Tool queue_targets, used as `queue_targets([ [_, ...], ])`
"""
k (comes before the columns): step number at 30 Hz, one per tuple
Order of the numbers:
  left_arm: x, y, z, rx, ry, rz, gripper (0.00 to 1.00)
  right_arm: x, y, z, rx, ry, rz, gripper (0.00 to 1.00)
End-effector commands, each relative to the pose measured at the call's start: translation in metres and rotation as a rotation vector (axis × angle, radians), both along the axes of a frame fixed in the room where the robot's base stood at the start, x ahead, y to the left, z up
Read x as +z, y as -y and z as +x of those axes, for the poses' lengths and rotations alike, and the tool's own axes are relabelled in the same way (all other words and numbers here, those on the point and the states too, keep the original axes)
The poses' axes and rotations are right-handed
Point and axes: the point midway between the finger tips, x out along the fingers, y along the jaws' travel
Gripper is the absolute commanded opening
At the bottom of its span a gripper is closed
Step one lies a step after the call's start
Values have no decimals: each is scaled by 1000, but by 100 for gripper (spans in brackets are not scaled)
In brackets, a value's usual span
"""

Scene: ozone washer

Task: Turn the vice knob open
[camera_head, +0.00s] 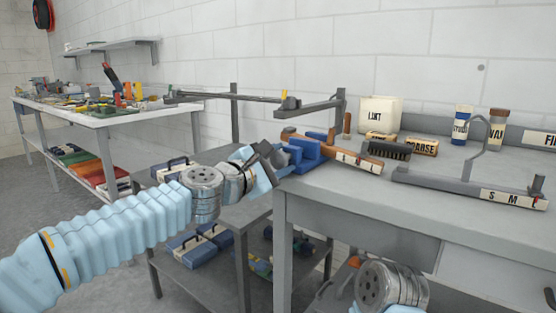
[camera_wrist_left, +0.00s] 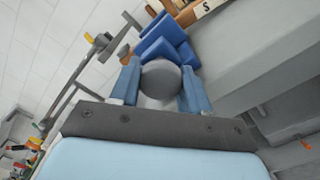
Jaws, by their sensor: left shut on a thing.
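The blue vice (camera_head: 305,151) sits at the near left corner of the grey workbench (camera_head: 300,185). It also shows in the left wrist view (camera_wrist_left: 168,40). Its round grey knob (camera_wrist_left: 160,79) faces my left wrist camera, between the two blue fingers. My left gripper (camera_head: 274,160) reaches the vice from the left and is shut on the knob, also seen in the left wrist view (camera_wrist_left: 160,88). In the head view the knob is hidden by the gripper. My right gripper is out of view; only part of my right arm shows at the bottom.
A wooden-handled tool (camera_head: 345,159), a brush (camera_head: 388,149), a white LINT box (camera_head: 380,114) and a metal stand (camera_head: 470,187) are on the workbench. A cluttered table (camera_head: 125,120) is at the back left.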

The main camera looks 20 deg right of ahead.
Motion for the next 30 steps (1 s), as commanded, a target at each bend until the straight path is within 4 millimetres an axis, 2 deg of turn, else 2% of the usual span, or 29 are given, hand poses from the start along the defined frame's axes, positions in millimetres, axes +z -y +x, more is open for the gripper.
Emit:
queue_targets([
  [18, -1, 0, 0, 1, -437, -339, 16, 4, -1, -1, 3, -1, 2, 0],
  [30, -2, 0, 0, 1, -593, -461, 16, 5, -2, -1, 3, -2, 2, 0],
])
